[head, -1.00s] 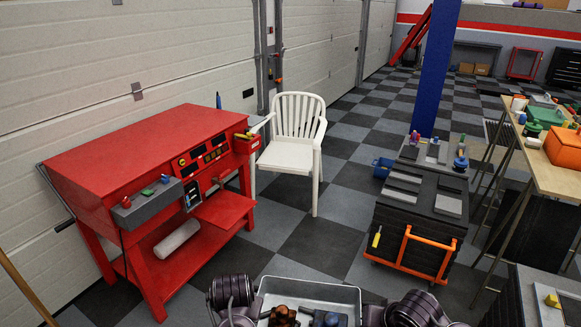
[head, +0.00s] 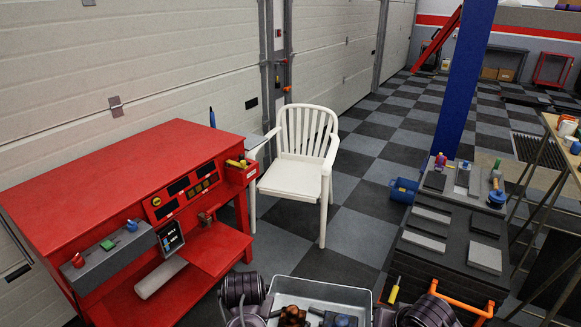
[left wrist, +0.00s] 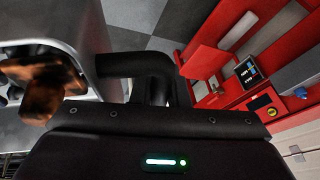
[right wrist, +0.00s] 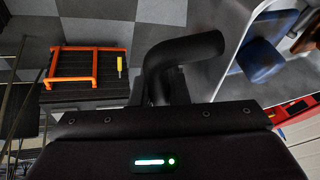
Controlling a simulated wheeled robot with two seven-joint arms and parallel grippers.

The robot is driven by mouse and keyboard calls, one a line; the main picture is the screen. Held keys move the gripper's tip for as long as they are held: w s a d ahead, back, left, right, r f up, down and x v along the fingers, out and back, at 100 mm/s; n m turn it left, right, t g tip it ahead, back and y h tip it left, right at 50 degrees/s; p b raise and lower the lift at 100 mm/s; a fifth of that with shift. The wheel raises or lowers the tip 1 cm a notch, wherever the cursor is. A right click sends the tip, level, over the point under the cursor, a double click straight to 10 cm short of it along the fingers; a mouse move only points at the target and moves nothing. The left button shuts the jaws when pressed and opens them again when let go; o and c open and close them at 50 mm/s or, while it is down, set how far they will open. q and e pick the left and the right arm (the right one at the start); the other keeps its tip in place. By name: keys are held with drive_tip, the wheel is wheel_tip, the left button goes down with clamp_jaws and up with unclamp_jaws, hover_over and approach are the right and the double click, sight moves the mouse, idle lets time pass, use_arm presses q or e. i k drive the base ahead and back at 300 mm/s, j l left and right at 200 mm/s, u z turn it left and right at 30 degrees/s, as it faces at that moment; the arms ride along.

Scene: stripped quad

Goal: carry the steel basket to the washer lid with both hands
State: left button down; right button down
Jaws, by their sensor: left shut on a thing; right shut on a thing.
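The steel basket (head: 345,291) is at the bottom middle of the head view, held in front of me and looking about level. A brown part and a blue part lie in it. My left gripper (head: 258,308) is shut at its left side and my right gripper (head: 384,316) at its right side. A dark curved handle (left wrist: 135,65) runs to the basket wall in the left wrist view, and a similar one (right wrist: 190,50) shows in the right wrist view. The fingertips are hidden. The red washer's flat lid (head: 110,170) is ahead left, apart from the basket.
A white plastic chair (head: 297,175) stands beyond the basket, right of the red unit. A dark cart (head: 440,255) with an orange handle is close on the right. A blue post (head: 465,80) rises behind it. Checkered floor (head: 300,255) is open between unit and cart.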

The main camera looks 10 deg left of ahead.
sight(144, 169)
drive_tip(key=i, duration=1.05)
drive_tip(key=i+l+u, duration=0.1)
drive_tip(key=i, duration=1)
drive_tip(key=u, duration=1.05)
drive_tip(key=i+l, duration=0.05)
